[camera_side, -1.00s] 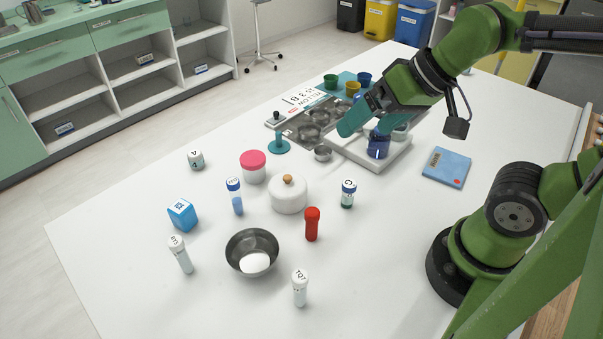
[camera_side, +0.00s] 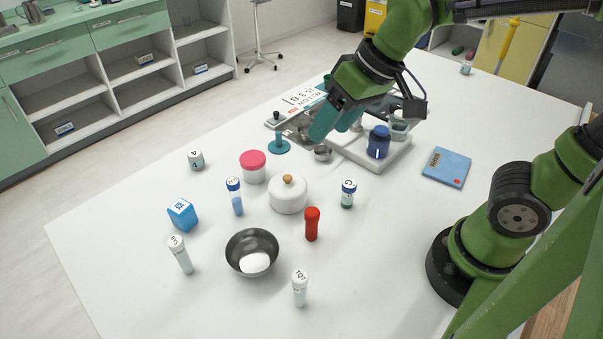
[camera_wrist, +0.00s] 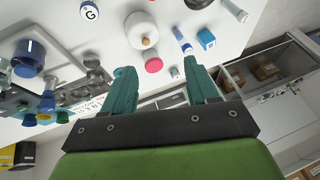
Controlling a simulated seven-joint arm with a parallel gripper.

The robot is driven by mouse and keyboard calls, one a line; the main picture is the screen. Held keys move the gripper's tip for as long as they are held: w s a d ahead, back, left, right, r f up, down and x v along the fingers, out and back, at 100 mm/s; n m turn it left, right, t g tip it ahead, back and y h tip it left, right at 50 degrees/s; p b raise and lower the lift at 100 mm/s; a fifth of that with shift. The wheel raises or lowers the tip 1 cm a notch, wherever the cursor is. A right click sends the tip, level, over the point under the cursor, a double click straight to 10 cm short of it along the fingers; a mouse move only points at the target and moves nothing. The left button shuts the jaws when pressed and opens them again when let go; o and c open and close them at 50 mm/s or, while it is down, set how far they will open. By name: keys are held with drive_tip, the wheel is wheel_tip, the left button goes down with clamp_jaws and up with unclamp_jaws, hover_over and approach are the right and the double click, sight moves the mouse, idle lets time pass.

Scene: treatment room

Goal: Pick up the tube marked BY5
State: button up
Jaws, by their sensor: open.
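The tube whose cap appears to read BY5 (camera_side: 183,258) is pale with a white cap. It stands upright at the near left of the table, left of a steel bowl. A white-capped tube at the top right of the wrist view (camera_wrist: 233,9) appears to be the same one; its label cannot be read there. My gripper (camera_side: 331,131) has teal fingers and is open and empty. It is above the far part of the table, near the steel-cupped tray, well away from the tube. Both fingers show spread in the wrist view (camera_wrist: 158,72).
Near the tube stand a blue cube (camera_side: 182,215), a steel bowl (camera_side: 240,264), a blue-capped tube (camera_side: 236,198) and another white-capped tube (camera_side: 300,289). A white pot (camera_side: 288,196), a pink-lidded jar (camera_side: 253,172) and a red tube (camera_side: 312,226) stand between.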

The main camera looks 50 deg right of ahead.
drive_tip(key=w+a+n+g, duration=0.2)
drive_tip(key=w+a+n, duration=0.45)
drive_tip(key=a, duration=0.25)
drive_tip(key=n+g+h, duration=0.2)
drive_tip(key=n, duration=1.5)
hover_over(182, 256)
drive_tip(key=f, duration=0.4)
drive_tip(key=d+f, duration=0.1)
drive_tip(key=f, duration=0.1)
drive_tip(key=shift+w+f, duration=0.3)
drive_tip(key=shift+f, duration=0.05)
drive_tip(key=f+n, duration=0.2)
drive_tip(key=f, duration=0.2)
drive_tip(key=f+n, duration=0.2)
drive_tip(key=f, duration=0.3)
drive_tip(key=f+n, duration=0.2)
drive_tip(key=f, duration=0.3)
drive_tip(key=shift+w+a+f+h, duration=0.25)
drive_tip(key=shift+w+a+h, duration=0.05)
drive_tip(key=shift+a, duration=0.1)
clamp_jaws()
